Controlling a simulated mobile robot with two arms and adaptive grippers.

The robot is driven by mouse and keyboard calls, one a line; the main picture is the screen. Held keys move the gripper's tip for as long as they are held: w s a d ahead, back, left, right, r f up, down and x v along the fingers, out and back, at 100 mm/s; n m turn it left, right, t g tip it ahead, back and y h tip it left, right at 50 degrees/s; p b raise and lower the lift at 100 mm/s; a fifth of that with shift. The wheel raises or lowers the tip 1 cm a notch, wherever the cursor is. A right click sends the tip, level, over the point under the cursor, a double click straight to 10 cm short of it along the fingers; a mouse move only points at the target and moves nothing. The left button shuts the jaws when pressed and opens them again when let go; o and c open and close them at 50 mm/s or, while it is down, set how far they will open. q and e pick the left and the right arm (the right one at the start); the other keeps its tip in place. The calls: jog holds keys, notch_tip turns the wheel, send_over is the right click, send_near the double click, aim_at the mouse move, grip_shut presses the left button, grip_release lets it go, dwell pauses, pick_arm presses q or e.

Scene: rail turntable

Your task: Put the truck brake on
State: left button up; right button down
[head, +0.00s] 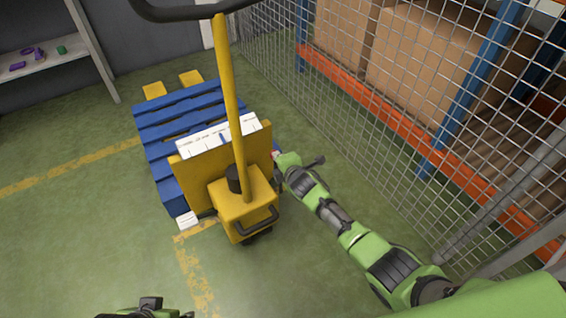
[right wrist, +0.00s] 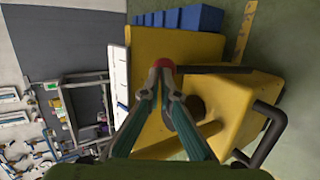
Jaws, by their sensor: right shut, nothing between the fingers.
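The yellow truck (head: 242,205) stands with its tall handle (head: 232,100) upright and its forks under a blue pallet (head: 185,125). My right gripper (head: 278,157) is at the right edge of the truck's yellow upright plate (head: 190,165). In the right wrist view its fingers (right wrist: 163,80) are together, with a small red knob (right wrist: 163,63) right at their tips. I take the knob for the brake's end; whether the fingers touch it I cannot tell. My left gripper (head: 150,308) shows only partly at the bottom edge, away from the truck.
A wire mesh fence (head: 340,110) runs along the right, with a blue and orange rack (head: 400,100) of cardboard boxes behind it. A grey shelf (head: 45,62) with small purple and green parts stands at upper left. The green floor left of the truck is clear.

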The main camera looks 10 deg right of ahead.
jog(key=v, duration=1.2)
jog(key=shift+f, duration=0.1)
dwell(0.4)
